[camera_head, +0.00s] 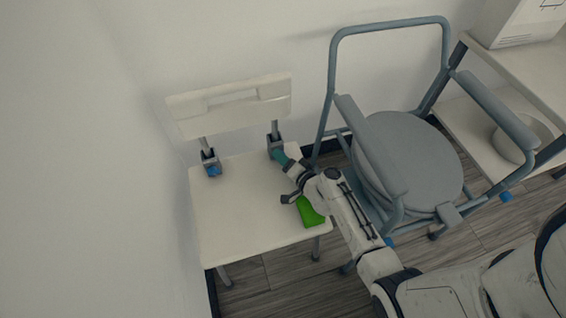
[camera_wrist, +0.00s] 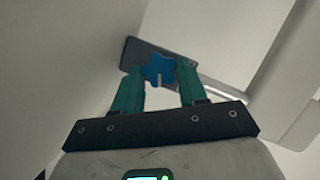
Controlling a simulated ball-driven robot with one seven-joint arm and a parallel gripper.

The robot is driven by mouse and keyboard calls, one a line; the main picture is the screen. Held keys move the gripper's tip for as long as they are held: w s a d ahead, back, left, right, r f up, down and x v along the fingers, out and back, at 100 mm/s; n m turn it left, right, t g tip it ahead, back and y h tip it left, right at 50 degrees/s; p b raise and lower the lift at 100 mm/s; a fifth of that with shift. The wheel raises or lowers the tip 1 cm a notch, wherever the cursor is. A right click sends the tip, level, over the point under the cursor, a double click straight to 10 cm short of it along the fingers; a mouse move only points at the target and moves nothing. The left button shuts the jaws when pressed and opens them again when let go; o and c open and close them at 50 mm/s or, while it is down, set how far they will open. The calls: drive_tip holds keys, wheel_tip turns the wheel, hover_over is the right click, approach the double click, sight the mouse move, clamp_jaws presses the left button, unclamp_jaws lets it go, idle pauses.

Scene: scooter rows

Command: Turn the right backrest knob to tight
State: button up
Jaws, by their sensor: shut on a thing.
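The white chair's backrest (camera_head: 230,105) stands on two grey posts in dark brackets. The right bracket (camera_head: 274,141) is at the base of the right post. My gripper (camera_head: 278,155) reaches it from the front, with its teal fingers at the bracket. In the wrist view the right backrest knob (camera_wrist: 159,68) is a blue lobed knob with a pale mark pointing down. My gripper (camera_wrist: 161,78) is shut on it, one finger on each side. The knob is hidden in the head view. The left backrest knob (camera_head: 214,171) is blue and free.
A grey commode chair (camera_head: 410,160) stands close on the right. A shelf (camera_head: 465,125) with a bowl is beyond it. Walls are behind and left.

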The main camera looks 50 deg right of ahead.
drive_tip(key=m+b, duration=0.1)
drive_tip(key=b, duration=0.1)
drive_tip(key=shift+f+m+t+b, duration=0.3)
drive_tip(key=shift+f+b, duration=0.1)
drive_tip(key=shift+r+m+t+b, duration=0.15)
drive_tip(key=shift+m+t+b, duration=0.15)
drive_tip(key=shift+m+b, duration=0.45)
drive_tip(key=shift+r, duration=0.1)
drive_tip(key=o, duration=1.1)
drive_tip(key=shift+c, duration=0.2)
wheel_tip(320, 180, up, 3)
drive_tip(key=shift+r+p, duration=0.1)
drive_tip(key=shift+p, duration=0.75)
drive_tip(key=s+a+r+p, duration=0.3)
drive_tip(key=s+r, duration=0.6)
drive_tip(key=s, duration=0.4)
drive_tip(key=shift+s+a+r+p, duration=0.3)
drive_tip(key=shift+a+r, duration=0.1)
drive_tip(key=shift+a, duration=0.05)
